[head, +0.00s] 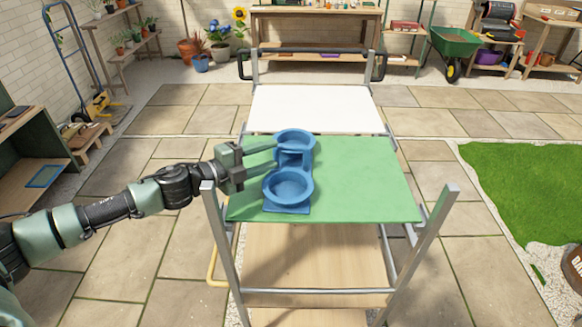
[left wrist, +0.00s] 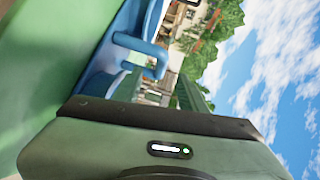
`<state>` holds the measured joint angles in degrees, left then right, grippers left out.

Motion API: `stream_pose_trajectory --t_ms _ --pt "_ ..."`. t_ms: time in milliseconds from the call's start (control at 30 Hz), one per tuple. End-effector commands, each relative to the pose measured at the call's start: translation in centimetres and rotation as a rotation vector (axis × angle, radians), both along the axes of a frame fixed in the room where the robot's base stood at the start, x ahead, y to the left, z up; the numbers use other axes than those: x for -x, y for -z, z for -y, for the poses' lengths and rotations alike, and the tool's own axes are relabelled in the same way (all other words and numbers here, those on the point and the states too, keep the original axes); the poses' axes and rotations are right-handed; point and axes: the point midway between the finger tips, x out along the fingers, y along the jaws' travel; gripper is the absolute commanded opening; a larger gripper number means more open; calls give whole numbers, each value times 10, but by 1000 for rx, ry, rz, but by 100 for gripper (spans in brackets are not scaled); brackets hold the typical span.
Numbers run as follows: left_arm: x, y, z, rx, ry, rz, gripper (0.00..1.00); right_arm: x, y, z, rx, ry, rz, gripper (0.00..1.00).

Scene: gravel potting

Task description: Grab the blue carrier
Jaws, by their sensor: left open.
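The blue carrier (head: 288,204) stands on the green top of the cart, with one round holder near me, one farther away, and a raised middle part between them. My left gripper (head: 272,155) reaches in from the left and is open. Its fingers point at the carrier's middle part, and their tips are close to or overlap its left side; I cannot tell whether they touch. In the left wrist view, the blue carrier (left wrist: 140,44) shows a bent bar just beyond the gripper body. My right gripper is not in view.
The cart's green top (head: 365,180) is clear to the right of the carrier. A white panel (head: 315,108) lies beyond it. Metal posts (head: 440,225) rise at the cart's near corners. Paving surrounds the cart, with grass (head: 525,185) at right and a green wheelbarrow (head: 455,42) behind.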

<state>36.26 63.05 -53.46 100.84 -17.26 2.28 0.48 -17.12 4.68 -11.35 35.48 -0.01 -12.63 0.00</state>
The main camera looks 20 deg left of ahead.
Motion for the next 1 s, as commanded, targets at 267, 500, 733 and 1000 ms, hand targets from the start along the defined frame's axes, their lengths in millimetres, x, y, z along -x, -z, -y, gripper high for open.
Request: stream_pose_trajectory --t_ms 267,500,733,1000 --pt "-32 2 23 1 2 2 41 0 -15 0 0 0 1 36" --pt "-48 7 34 -1 1 1 41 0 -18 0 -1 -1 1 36" --pt "-48 8 34 -2 0 0 30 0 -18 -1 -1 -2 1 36" --pt "-48 8 33 -1 0 0 0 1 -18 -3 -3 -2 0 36"
